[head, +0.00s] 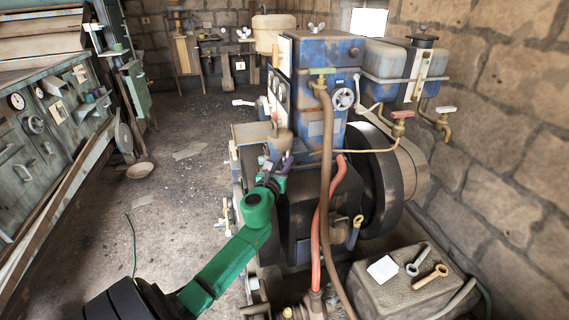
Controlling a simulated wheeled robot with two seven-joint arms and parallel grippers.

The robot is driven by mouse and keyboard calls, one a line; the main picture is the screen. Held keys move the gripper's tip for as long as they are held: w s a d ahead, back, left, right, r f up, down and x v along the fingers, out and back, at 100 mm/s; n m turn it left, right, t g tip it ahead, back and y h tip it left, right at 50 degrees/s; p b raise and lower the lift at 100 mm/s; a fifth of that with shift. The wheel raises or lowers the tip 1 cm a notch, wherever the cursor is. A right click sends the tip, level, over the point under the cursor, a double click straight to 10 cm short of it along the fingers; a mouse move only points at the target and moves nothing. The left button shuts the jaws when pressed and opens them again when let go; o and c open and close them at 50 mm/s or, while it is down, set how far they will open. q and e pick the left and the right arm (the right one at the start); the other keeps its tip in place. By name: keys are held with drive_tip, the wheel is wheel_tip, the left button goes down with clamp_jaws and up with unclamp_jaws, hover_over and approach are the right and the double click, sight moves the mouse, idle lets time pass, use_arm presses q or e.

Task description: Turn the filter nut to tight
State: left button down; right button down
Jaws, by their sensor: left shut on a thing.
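My green left arm comes in from the lower left and reaches the engine's left side. My left gripper (278,170) is at the tan filter (281,141) on the blue engine (318,113). Its small dark fingers are closed just under the filter's lower end, around the place of the filter nut. The fingers cover the nut, so I cannot see how far it is turned. My right gripper is not in view.
A red hose (325,220) and a brown hose (327,130) run down the engine's front. A large dark flywheel (382,180) stands on its right. A stone block (410,290) with two wrenches sits lower right. The floor (180,210) on the left is mostly clear.

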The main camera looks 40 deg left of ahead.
use_arm(q)
drive_tip(key=shift+s+a+f+m+t+h+b, duration=0.1)
drive_tip(key=shift+m+t+h+b, duration=0.05)
drive_tip(key=shift+m+h+b, duration=0.25)
drive_tip(key=shift+a+f+m+t+h+b, duration=0.15)
drive_tip(key=shift+m+h, duration=0.15)
drive_tip(key=shift+h, duration=0.2)
drive_tip(key=shift+w+a+r+m+g+h+b, duration=0.1)
drive_tip(key=shift+a+m+g+h+b, duration=0.25)
drive_tip(key=shift+m+h+b, duration=1.65)
drive_tip(key=shift+w+a+r+m+g+h+b, duration=0.15)
drive_tip(key=shift+m+g+h+b, duration=0.3)
drive_tip(key=shift+m+h+b, duration=1.55)
drive_tip(key=shift+s+a+r+m+g+h+b, duration=0.1)
drive_tip(key=shift+a+m+g+h+b, duration=0.5)
drive_tip(key=shift+h+b, duration=2.6)
drive_tip(key=shift+d+m+h, duration=0.25)
drive_tip(key=shift+m+h, duration=0.15)
drive_tip(key=shift+f, duration=0.1)
drive_tip(key=c, duration=0.7)
unclamp_jaws()
drive_tip(key=shift+y, duration=0.3)
